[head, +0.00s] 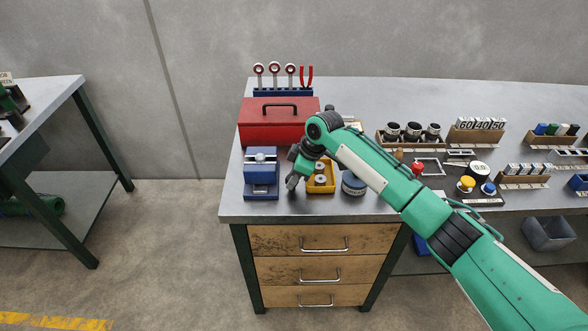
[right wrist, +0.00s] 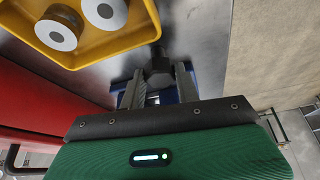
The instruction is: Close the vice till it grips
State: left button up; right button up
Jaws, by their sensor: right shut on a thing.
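The blue vice (head: 260,192) stands at the front left corner of the workbench, with a pale metal part across its top. My right gripper (head: 292,183) is low at the vice's right side. In the right wrist view my right gripper (right wrist: 158,92) has its two fingers on either side of a small part, with blue of the vice behind them. It is shut on what looks like the vice handle, which the fingers mostly hide. I cannot tell how far apart the vice jaws are. My left gripper is not in view.
A yellow bin (head: 321,188) with metal rings stands close right of the gripper; it also shows in the wrist view (right wrist: 90,60). A red toolbox (head: 268,122) is behind the vice. A round tin (head: 353,184) stands right of the bin. The bench's front edge is near.

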jog(key=m+t+h+p, duration=0.1)
jog(key=m+p, duration=0.2)
jog(key=p, duration=0.1)
jog(key=m+t+p, duration=0.1)
jog(key=m+p, duration=0.3)
jog(key=m+t+h+p, duration=0.1)
jog(key=m+p, duration=0.3)
jog(key=shift+s+a+r+h+p, duration=0.25)
jog(key=shift+h+p, duration=0.05)
jog(key=m+h+p, duration=0.1)
jog(key=m+p, duration=0.1)
jog(key=m, duration=0.1)
jog(key=shift+a+f+m+t, duration=0.1)
jog(key=shift+m+t, duration=0.2)
jog(key=shift+f+m+h+p, duration=0.1)
jog(key=shift+m+h+p, duration=0.4)
jog(key=shift+m, duration=0.6)
jog(key=shift+m+h, duration=0.5)
jog(key=shift+m, duration=0.7)
jog(key=o, duration=1)
jog(key=shift+c, duration=0.2)
